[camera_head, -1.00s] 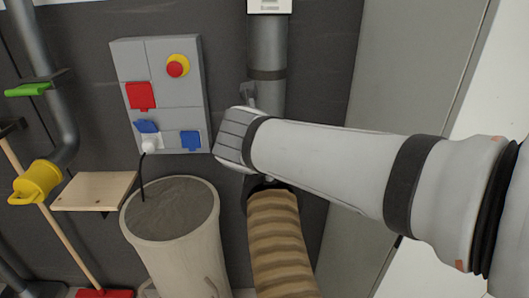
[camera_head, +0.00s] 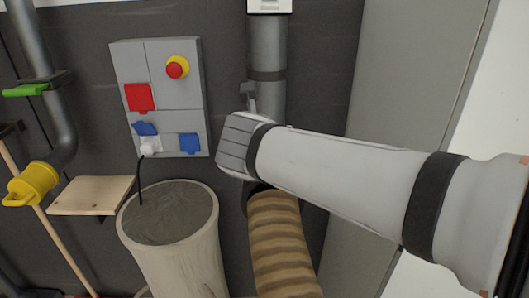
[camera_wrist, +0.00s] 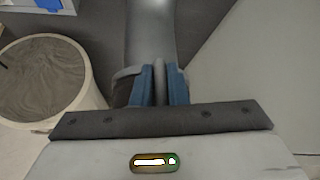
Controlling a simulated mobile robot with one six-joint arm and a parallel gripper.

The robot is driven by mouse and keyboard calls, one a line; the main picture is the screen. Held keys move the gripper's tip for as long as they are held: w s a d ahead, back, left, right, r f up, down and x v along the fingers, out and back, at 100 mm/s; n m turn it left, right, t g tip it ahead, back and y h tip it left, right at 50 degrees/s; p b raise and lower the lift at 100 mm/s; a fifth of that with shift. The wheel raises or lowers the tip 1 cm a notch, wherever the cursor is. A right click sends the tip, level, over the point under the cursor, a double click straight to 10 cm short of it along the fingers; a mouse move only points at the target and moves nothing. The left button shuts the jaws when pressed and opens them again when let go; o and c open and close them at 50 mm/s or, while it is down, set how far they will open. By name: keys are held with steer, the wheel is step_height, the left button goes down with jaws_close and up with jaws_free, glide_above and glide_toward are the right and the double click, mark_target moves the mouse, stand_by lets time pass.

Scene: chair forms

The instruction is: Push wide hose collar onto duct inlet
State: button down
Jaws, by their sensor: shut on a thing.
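A grey vertical duct (camera_head: 267,50) runs down the wall, and its lower end is hidden behind my arm. A ribbed tan hose (camera_head: 283,248) hangs below, with a dark collar (camera_head: 257,193) partly visible at its top. In the wrist view, my gripper (camera_wrist: 160,84) has its two blue fingers shut on a thin grey tab (camera_wrist: 160,76) at the collar. The duct (camera_wrist: 150,35) lies straight ahead of the fingers. The fingers are hidden in the head view. I cannot tell whether the collar sits around the duct end or just beneath it.
A pale drum (camera_head: 178,255) stands left of the hose. A grey panel (camera_head: 178,92) with a red button and socket covers is on the wall. A small wooden shelf (camera_head: 92,195) and a yellow-capped pipe (camera_head: 33,183) are further left. A grey surface (camera_head: 415,100) stands at right.

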steer(key=shift+w+t+b, duration=0.1)
steer(key=shift+t+b, duration=0.8)
steer(key=shift+b, duration=1.6)
steer(key=shift+r+p, duration=0.1)
steer(key=shift+p, duration=0.2)
stand_by(0.5)
steer(key=c, duration=1.3)
jaws_free()
steer(key=shift+c, duration=0.2)
